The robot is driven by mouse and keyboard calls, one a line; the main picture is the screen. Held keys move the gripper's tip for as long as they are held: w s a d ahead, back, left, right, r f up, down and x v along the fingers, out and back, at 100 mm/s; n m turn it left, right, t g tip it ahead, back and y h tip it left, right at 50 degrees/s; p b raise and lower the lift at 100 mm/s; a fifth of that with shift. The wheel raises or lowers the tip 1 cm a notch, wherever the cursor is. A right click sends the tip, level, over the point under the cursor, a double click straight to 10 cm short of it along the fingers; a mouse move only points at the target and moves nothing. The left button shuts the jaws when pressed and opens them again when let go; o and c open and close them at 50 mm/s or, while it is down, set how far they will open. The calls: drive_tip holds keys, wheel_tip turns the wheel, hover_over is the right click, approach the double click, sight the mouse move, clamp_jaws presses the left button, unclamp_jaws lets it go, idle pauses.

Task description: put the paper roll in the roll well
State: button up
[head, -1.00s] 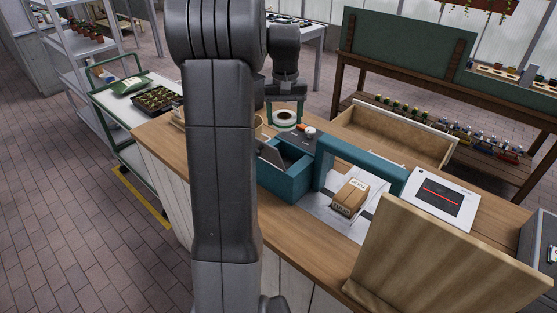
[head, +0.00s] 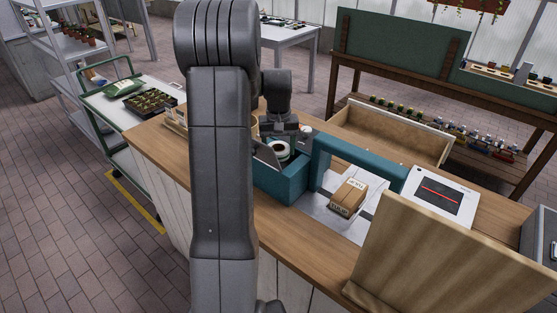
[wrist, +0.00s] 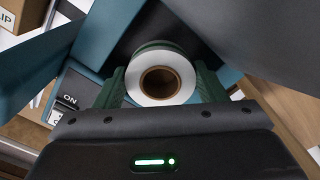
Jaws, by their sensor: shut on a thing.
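The paper roll (wrist: 143,88) is white with a brown cardboard core and sits between the green fingers of my gripper (wrist: 158,88) in the wrist view. My gripper is shut on it. In the head view the roll (head: 279,149) shows at the opening of the teal printer housing (head: 290,186), beside its raised dark lid (head: 268,156). In the wrist view the roll is over or partly inside the dark roll well (wrist: 126,43), between teal walls. I cannot tell whether it touches the bottom of the well.
A cardboard box (head: 348,196) lies under the teal arch (head: 350,150). A white tablet-like device (head: 440,196) and a tan board (head: 445,255) stand to the right. An open wooden drawer (head: 390,135) is behind. The counter's left part (head: 160,142) is mostly clear.

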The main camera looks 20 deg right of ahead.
sight(279, 148)
drive_tip(key=shift+f+p, duration=0.4)
drive_tip(key=shift+f, duration=1.95)
drive_tip(key=shift+f, duration=0.15)
drive_tip(key=o, duration=0.7)
wheel_tip(279, 148, up, 12)
drive_tip(key=shift+r+b, duration=0.2)
drive_tip(key=shift+b, duration=0.7)
